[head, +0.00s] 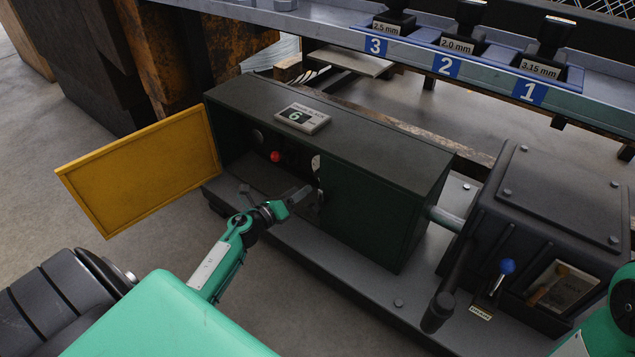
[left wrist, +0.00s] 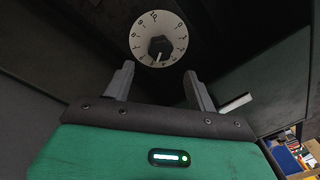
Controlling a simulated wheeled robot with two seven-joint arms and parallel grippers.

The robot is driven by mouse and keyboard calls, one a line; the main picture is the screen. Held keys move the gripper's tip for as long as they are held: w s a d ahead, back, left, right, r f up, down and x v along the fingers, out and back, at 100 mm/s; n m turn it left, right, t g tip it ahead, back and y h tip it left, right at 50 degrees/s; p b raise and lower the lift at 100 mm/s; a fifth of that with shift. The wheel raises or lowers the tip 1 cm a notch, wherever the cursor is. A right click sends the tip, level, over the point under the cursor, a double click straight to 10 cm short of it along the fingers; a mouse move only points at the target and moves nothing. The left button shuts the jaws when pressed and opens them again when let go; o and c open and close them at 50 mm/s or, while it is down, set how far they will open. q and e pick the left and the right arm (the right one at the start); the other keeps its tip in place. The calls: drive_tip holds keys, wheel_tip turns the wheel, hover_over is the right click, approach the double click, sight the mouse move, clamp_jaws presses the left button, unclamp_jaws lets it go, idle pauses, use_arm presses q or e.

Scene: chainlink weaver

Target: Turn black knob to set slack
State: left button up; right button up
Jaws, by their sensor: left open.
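The black knob (left wrist: 160,49) sits at the centre of a pale numbered dial (left wrist: 141,38) in the left wrist view, on a dark wall inside the green cabinet (head: 362,211). A white mark on the knob points down. In the head view only a pale edge of the dial (head: 316,163) shows beside the cabinet's green front. My left gripper (left wrist: 157,82) is open and empty, with its two fingers apart below the dial and not touching the knob. In the head view this gripper (head: 303,196) is at the cabinet opening. My right gripper is not in view.
The yellow door (head: 145,172) stands open at the left of the cabinet. A red ball knob (head: 275,156) is inside. A display reading 6 (head: 302,118) lies on top. A blue-knobbed lever (head: 507,267) is at the right. Numbered bins (head: 446,65) stand behind.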

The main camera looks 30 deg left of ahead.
sight(318, 178)
use_arm(q)
drive_tip(key=w, duration=0.2)
drive_tip(key=w+d+b, duration=0.1)
drive_tip(key=w, duration=0.2)
drive_tip(key=w+b, duration=0.1)
drive_tip(key=w, duration=0.2)
drive_tip(key=shift+w+d, duration=0.2)
drive_tip(key=shift+d, duration=0.1)
drive_tip(key=c, duration=1)
